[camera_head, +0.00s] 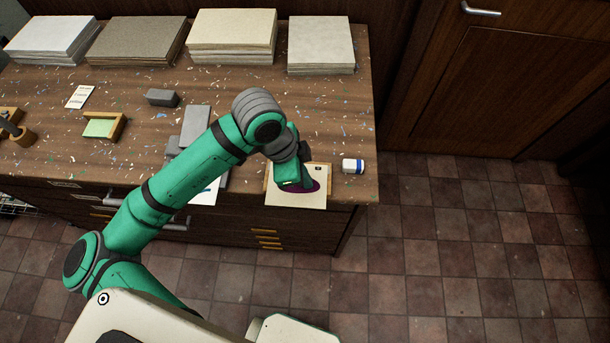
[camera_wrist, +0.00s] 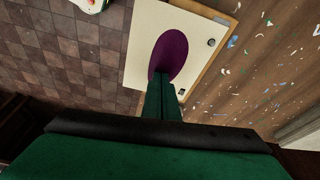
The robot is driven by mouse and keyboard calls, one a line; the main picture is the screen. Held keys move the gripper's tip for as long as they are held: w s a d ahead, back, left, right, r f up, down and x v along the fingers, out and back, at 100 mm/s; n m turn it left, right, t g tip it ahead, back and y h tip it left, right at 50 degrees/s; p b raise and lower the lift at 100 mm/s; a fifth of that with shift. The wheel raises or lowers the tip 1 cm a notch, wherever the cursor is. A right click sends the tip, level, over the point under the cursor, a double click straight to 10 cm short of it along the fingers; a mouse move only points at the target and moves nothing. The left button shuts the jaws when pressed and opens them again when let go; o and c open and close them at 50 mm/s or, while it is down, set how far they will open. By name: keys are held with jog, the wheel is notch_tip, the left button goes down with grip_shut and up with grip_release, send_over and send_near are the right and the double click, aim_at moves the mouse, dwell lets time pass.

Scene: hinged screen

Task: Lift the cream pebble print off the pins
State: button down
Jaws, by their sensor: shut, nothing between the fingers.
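The cream print (camera_head: 312,202) with a dark purple oval lies at the front right edge of the bench. In the wrist view the cream sheet (camera_wrist: 142,62) lies on a wooden board (camera_wrist: 214,62) whose edge shows to its right. In the head view my gripper (camera_head: 304,186) covers part of the print.
A white and blue block (camera_head: 353,166) stands just right of the print. Grey blocks (camera_head: 195,125) and a small wooden holder (camera_head: 105,128) lie further left. Several paper stacks (camera_head: 232,32) line the back. The bench's right edge (camera_head: 372,130) drops to a tiled floor.

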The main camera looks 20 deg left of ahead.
aim_at(270, 182)
jog(key=shift+a, duration=0.1)
jog(key=shift+s+a, duration=0.2)
jog(key=shift+a, duration=0.55)
jog(key=shift+s+a, duration=0.2)
jog(key=shift+a, duration=0.5)
jog(key=shift+s+a, duration=0.2)
jog(key=shift+a, duration=0.55)
jog(key=shift+a, duration=0.15)
jog(key=shift+s+a+f, duration=0.1)
jog(key=shift+s+a, duration=0.15)
jog(key=shift+a, duration=0.45)
jog(key=shift+s+a+r, duration=0.1)
jog(key=shift+s+a, duration=0.1)
jog(key=shift+a, duration=0.5)
jog(key=shift+s+a+f, duration=0.1)
jog(key=shift+s+a, duration=0.15)
jog(key=shift+a, duration=0.45)
jog(key=shift+a, duration=0.15)
jog(key=shift+s+a, duration=0.3)
jog(key=shift+a, duration=0.7)
jog(key=shift+s+a, duration=0.3)
jog(key=shift+a, duration=0.65)
jog(key=shift+s+a, duration=0.2)
jog(key=shift+a, duration=0.5)
jog(key=shift+s+a, duration=0.2)
jog(key=shift+a, duration=0.55)
jog(key=shift+s+a, duration=0.2)
jog(key=shift+a, duration=0.5)
jog(key=shift+a, duration=0.1)
